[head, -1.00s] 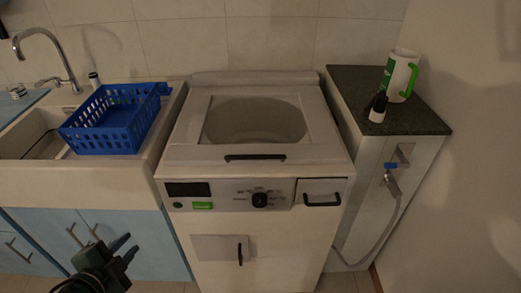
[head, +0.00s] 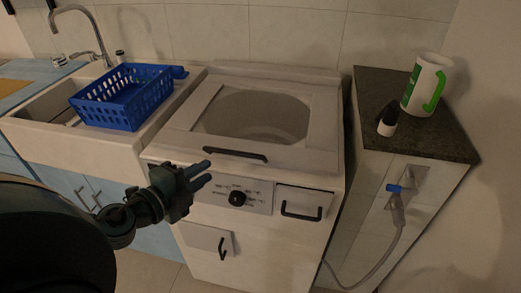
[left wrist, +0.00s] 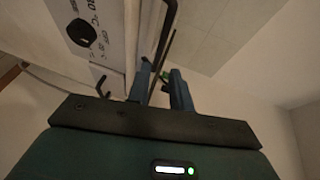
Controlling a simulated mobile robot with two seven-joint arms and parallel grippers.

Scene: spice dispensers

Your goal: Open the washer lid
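The washer (head: 165,205) is white with a top lid (head: 290,152) that lies closed and has a round grey window. A black bar handle (head: 235,155) runs along the lid's front edge. My left gripper (head: 207,173) is in front of the washer's control panel, a little below and left of that handle. My right gripper is not in view.
The panel has a black knob (head: 237,198) and a drawer with a black handle (head: 301,212). A blue basket (head: 125,98) sits by the sink at left. A side cabinet (head: 420,140) at right holds a white and green jug (head: 424,85) and a small bottle (head: 388,122).

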